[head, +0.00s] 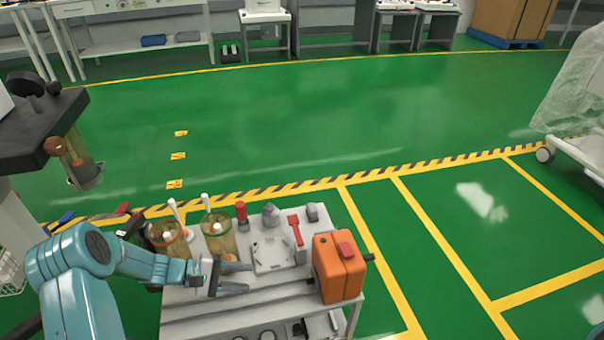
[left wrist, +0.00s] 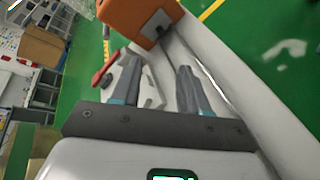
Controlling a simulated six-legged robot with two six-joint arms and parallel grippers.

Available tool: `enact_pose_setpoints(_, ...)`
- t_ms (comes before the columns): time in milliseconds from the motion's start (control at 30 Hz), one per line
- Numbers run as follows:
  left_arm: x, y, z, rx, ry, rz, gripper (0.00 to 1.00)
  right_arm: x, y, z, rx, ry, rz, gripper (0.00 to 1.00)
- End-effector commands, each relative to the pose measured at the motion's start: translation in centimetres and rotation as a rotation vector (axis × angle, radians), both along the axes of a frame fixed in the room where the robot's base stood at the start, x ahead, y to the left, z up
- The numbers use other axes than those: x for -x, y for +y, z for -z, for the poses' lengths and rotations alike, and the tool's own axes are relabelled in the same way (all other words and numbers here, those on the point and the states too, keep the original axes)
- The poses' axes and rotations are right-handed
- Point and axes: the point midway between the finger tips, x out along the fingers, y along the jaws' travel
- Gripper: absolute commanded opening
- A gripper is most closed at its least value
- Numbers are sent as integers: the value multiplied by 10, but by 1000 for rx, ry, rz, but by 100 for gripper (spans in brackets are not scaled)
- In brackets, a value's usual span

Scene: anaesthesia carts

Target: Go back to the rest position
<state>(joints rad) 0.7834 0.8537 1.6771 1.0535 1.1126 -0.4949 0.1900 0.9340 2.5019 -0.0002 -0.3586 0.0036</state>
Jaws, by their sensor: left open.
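My left gripper (head: 236,278) is over the left part of a small cart top (head: 195,313) in the head view, with its arm coming in from the left. Its two fingers are apart with nothing between them. In the left wrist view the open fingers of the left gripper (left wrist: 155,88) point towards the orange box (left wrist: 135,14) and a white tray (left wrist: 150,88). In the head view the orange box (head: 340,267) stands at the right end of the cart, apart from the fingers. My right gripper does not show.
Amber canisters (head: 219,236) stand close behind my left arm. A red bottle (head: 241,211) and a red-handled item (head: 296,230) stand at the cart's back. A dark-topped cart (head: 35,135) is at the left. A plastic-covered cart (head: 575,100) is at the right. Green floor beyond is clear.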

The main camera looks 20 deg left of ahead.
Motion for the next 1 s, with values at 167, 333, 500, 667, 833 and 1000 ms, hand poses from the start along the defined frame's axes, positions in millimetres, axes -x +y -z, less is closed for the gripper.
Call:
enact_pose_setpoints(167, 6, -15, 11, -24, 44, 36, 44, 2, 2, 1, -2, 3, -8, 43)
enact_pose_setpoints(333, 58, -81, 65, -221, 243, 238, 44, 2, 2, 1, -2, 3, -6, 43)
enact_pose_setpoints(500, 133, -133, 112, -583, 307, 519, 44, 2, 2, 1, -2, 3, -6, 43)
enact_pose_setpoints(667, 166, -158, 122, -815, 166, 676, 44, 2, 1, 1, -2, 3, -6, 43)
enact_pose_setpoints(833, 183, -190, 113, -928, -60, 767, 44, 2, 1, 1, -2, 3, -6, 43)
enact_pose_setpoints(1000, 183, -197, 62, -940, -115, 769, 44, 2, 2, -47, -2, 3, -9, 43)
